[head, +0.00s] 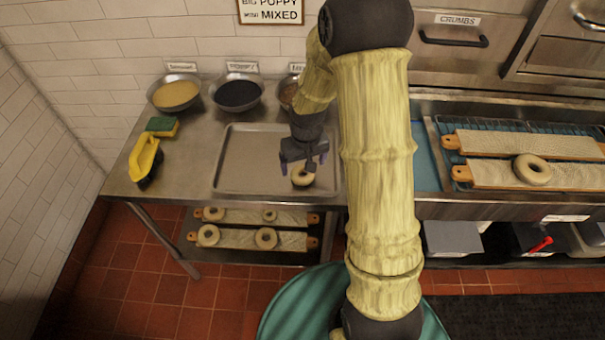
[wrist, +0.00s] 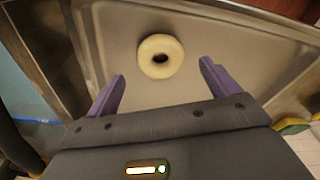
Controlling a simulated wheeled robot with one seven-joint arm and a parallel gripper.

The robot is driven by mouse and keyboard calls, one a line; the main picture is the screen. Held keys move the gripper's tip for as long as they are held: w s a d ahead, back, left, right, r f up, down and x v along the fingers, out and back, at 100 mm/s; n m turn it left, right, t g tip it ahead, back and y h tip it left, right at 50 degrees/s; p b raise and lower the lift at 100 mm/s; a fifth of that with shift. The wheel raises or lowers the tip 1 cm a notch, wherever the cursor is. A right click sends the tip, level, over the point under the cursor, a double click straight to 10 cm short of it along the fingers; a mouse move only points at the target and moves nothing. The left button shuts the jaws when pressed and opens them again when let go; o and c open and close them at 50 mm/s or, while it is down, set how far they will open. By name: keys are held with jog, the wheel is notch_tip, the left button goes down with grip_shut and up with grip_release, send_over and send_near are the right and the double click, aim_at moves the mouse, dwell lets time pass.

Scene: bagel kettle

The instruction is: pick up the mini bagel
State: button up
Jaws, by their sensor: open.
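A small pale bagel (head: 302,176) lies on the metal tray (head: 240,160) on the steel counter, near the tray's right side. In the wrist view the bagel (wrist: 161,57) lies flat just beyond and between my fingertips, with its dark hole showing. My gripper (head: 304,160) is above the tray, close to the bagel, and partly covers it in the head view. In the wrist view my gripper (wrist: 160,70) has its two purple fingers wide apart with nothing between them. I cannot tell the exact height of the fingers above the tray.
Bowls with yellow (head: 174,92) and dark (head: 238,92) contents stand behind the tray. A yellow brush (head: 145,158) and a green sponge (head: 162,126) lie left. Boards with bagels sit on the shelf below (head: 240,239) and at right (head: 485,175).

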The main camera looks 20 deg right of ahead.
jog(key=shift+w+a+f, duration=0.1)
jog(key=shift+w+f, duration=0.05)
jog(key=shift+f, duration=1.8)
jog(key=c, duration=1.1)
jog(key=shift+o, duration=0.2)
jog(key=shift+r, duration=0.15)
notch_tip(320, 180, up, 10)
jog(key=d+f+m, duration=0.1)
jog(key=d+f, duration=0.1)
jog(key=d+f+m, duration=0.3)
jog(key=d+f, duration=0.1)
jog(key=d, duration=0.1)
jog(key=shift+w+h, duration=0.3)
